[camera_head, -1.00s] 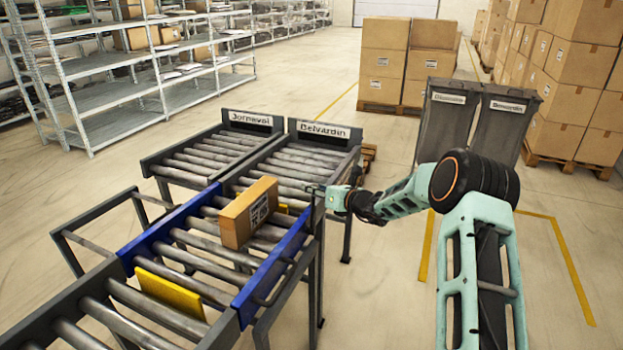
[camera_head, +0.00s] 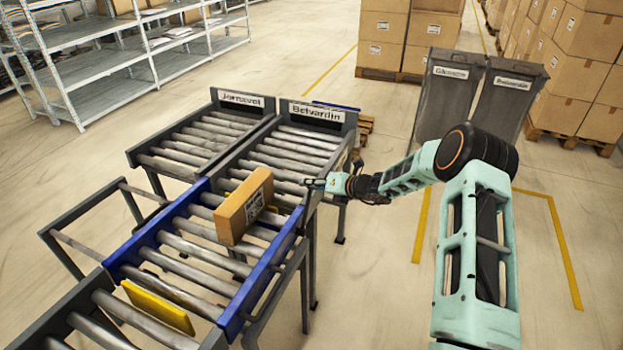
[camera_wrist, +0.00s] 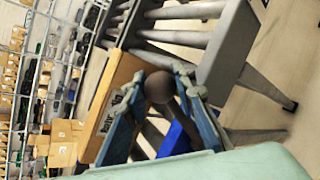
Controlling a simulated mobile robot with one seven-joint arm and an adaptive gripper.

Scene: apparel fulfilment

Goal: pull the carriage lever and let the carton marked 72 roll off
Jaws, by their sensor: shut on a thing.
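The carton (camera_head: 243,207) is a brown box with a printed label, too small to read, standing on the rollers of the blue-sided carriage (camera_head: 262,290). It also shows in the wrist view (camera_wrist: 118,82), left of the fingers. My gripper (camera_head: 314,184) is at the carriage's far right corner, beside the receiving lane. In the wrist view my gripper (camera_wrist: 160,95) is shut on the lever's dark round knob (camera_wrist: 158,86), one finger on each side. Most of the lever is hidden.
Beyond the carriage are two roller lanes, the left with a sign (camera_head: 240,98) hard to read, the right marked Belvardin (camera_head: 316,111). A yellow plate (camera_head: 158,306) stands at the carriage's near end. Grey bins (camera_head: 447,98) and stacked cartons (camera_head: 383,38) stand behind.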

